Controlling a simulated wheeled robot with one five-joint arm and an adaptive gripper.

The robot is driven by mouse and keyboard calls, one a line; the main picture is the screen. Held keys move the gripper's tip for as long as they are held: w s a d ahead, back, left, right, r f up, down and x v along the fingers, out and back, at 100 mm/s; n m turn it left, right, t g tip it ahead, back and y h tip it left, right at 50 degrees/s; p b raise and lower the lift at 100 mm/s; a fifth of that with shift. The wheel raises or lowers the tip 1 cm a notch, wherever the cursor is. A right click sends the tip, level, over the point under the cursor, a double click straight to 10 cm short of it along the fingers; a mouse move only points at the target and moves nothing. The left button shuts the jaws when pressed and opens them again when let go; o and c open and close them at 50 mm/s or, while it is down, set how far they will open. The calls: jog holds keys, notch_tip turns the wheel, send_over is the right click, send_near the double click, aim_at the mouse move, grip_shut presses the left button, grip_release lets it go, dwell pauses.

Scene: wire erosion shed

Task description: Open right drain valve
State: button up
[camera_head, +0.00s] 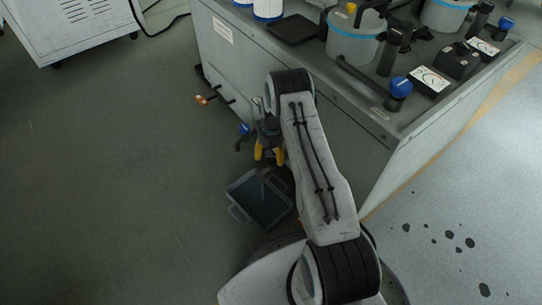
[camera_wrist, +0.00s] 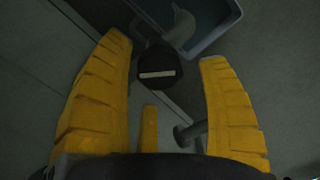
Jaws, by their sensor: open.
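My gripper (camera_head: 269,152) hangs beside the grey cabinet's front side, with its yellow fingers pointing down. In the wrist view my gripper (camera_wrist: 166,52) is open, one finger on each side of a dark knob (camera_wrist: 158,73) with a white bar across its face. The knob appears between the fingers; I cannot tell whether they touch it. A grey curved spout (camera_wrist: 181,28) shows just beyond it. In the head view a blue-topped fitting (camera_head: 245,129) is left of my gripper. Another fitting with an orange-brown end (camera_head: 204,99) sticks out farther left. My gripper and arm hide part of the cabinet side.
A shallow tray (camera_head: 233,213) lies on the floor below my gripper; its blue rim (camera_wrist: 222,38) shows in the wrist view. The grey cabinet (camera_head: 225,65) blocks the right, with buckets and tools on top. Dark spots mark the floor at right.

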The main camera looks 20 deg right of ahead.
notch_tip(320, 180, up, 10)
jog(key=shift+r, duration=0.25)
jog(key=shift+r, duration=0.1)
dwell(0.6)
jog(key=s+a+r+t+p, duration=0.1)
jog(key=s+a+r+p, duration=0.3)
jog(key=r, duration=0.8)
jog(key=s+r+n+p, duration=0.1)
jog(key=s+r+p, duration=0.1)
jog(key=r+p, duration=0.75)
jog(key=s+a+r+t+p, duration=0.1)
jog(key=s+a+r+p, duration=0.15)
jog(key=r, duration=1.25)
jog(key=s+a+r+n+p, duration=0.1)
jog(key=s+a+r+p, duration=0.1)
jog(key=s+r+p, duration=0.7)
jog(key=s+a+r+t+p, duration=0.1)
jog(key=s+a+r+p, duration=0.1)
jog(key=s+r+p, duration=0.8)
jog(key=shift+s+a+r+n, duration=0.4)
jog(key=shift+s+r, duration=1.65)
jog(key=shift+r, duration=1.6)
